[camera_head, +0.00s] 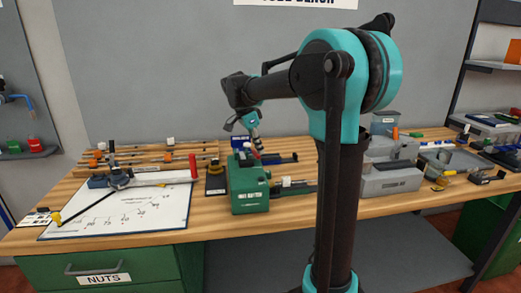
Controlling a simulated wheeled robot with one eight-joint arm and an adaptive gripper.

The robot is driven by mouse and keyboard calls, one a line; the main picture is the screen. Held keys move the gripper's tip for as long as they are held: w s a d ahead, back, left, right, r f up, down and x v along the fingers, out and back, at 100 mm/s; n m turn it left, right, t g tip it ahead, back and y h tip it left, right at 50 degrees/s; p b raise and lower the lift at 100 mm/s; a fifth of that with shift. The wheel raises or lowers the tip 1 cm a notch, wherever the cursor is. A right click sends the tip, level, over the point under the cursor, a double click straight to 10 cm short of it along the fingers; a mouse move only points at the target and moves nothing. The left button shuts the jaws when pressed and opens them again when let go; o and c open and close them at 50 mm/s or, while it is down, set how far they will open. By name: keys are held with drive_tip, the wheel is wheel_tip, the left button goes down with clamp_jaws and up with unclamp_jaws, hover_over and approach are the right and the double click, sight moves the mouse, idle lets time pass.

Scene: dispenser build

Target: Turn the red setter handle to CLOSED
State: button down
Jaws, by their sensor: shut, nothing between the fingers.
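A green box-shaped setter (249,192) with a white label stands on the bench. I cannot tell whether the gripper touches the handle.
A dark block (216,183) stands left of the setter. A whiteboard sheet (125,212) with tools lies at the left, wooden bars (150,158) behind it. Grey boxes (390,180) stand at the right, behind my arm. The bench front edge before the setter is clear.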

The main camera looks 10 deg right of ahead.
drive_tip(key=shift+w, duration=0.15)
wheel_tip(320, 180, up, 9)
drive_tip(key=shift+d+r, duration=0.2)
drive_tip(key=shift+d, duration=0.1)
idle(0.6)
